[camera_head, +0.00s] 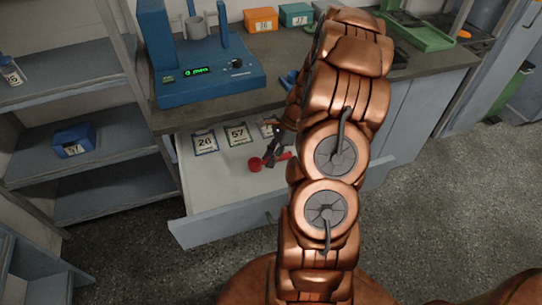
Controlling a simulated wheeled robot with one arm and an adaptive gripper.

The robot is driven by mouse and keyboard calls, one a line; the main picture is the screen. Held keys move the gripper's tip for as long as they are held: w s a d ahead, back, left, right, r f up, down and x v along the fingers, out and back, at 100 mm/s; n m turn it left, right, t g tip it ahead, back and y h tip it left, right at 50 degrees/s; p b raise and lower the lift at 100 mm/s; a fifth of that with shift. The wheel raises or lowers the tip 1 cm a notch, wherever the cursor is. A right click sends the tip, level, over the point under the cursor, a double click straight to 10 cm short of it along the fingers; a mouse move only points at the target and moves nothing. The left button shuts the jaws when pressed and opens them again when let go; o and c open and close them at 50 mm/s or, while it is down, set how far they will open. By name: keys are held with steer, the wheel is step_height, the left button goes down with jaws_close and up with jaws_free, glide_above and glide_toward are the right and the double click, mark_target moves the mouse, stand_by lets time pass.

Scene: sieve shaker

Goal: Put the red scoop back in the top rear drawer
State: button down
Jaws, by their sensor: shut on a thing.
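The red scoop (256,164) is in or just above the open drawer (215,219), its round bowl to the left and its handle to the right. My gripper (271,157) is shut on the scoop at its handle. Whether the scoop touches the drawer floor, I cannot tell. The drawer is pulled out below the counter, and my copper arm hides its right part. Numbered cards, one reading 26 (205,142) and one reading 57 (238,135), lie toward the back of the drawer.
The blue shaker machine (207,78) with a lit green display stands on the counter above the drawer. Orange (261,20) and teal (296,14) boxes and a green tray (423,35) are farther back. Shelves with a blue box (73,140) stand left. Floor at right is clear.

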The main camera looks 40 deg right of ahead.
steer(key=shift+s+f, duration=0.1)
steer(key=shift+f, duration=0.85)
stand_by(0.5)
steer(key=c, duration=0.9)
jaws_free()
steer(key=shift+f, duration=0.15)
steer(key=shift+d, duration=0.1)
steer(key=v, duration=1.2)
